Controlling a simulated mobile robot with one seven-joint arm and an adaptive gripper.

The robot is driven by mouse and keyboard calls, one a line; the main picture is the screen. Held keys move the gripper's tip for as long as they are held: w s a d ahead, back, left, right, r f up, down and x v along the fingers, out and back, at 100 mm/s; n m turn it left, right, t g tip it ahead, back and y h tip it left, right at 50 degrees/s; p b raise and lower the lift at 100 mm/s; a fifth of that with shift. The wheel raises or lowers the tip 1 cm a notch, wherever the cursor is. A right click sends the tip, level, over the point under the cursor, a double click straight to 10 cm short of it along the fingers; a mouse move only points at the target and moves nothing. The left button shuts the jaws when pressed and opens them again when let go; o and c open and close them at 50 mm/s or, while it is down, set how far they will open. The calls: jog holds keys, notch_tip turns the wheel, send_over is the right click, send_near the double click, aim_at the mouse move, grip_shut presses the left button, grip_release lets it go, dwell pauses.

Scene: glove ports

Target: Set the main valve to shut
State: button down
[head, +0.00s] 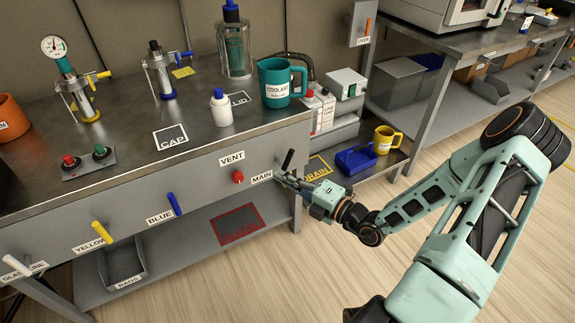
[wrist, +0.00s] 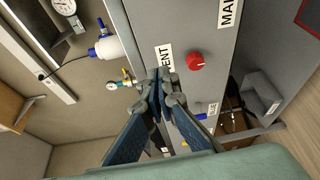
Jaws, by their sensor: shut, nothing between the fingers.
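The main valve's black lever (head: 288,160) is on the bench's front panel near its right end, beside the MAIN label (head: 262,177). It stands steeply, its top leaning slightly right. My gripper (head: 279,176) is shut and empty, in front of the panel by the lever's lower end; I cannot tell whether they touch. In the wrist view my closed fingers (wrist: 158,80) are near the VENT label (wrist: 166,58), and the MAIN label (wrist: 229,12) is at the top edge. The black lever does not show in that view.
A red knob (head: 238,177) sits just left of the MAIN label, with blue (head: 173,204) and yellow (head: 101,232) levers further left. A teal coolant jug (head: 276,83) stands on the bench above. A low shelf at right holds a blue tray (head: 355,160) and yellow mug (head: 385,139).

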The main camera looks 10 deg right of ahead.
aim_at(287, 161)
jog(key=w+d+f+m+t+h+b, duration=0.1)
jog(key=w+m, duration=0.1)
jog(key=w, duration=0.1)
jog(key=w+d+f+m+t+h+b, duration=0.1)
jog(key=w+m+b, duration=0.1)
jog(key=w+m, duration=0.1)
jog(key=w+d+f+m+t+h+b, duration=0.1)
jog(key=w+m+b, duration=0.1)
jog(key=w+m, duration=0.1)
jog(key=shift+w+f, duration=0.25)
jog(key=shift+w, duration=0.15)
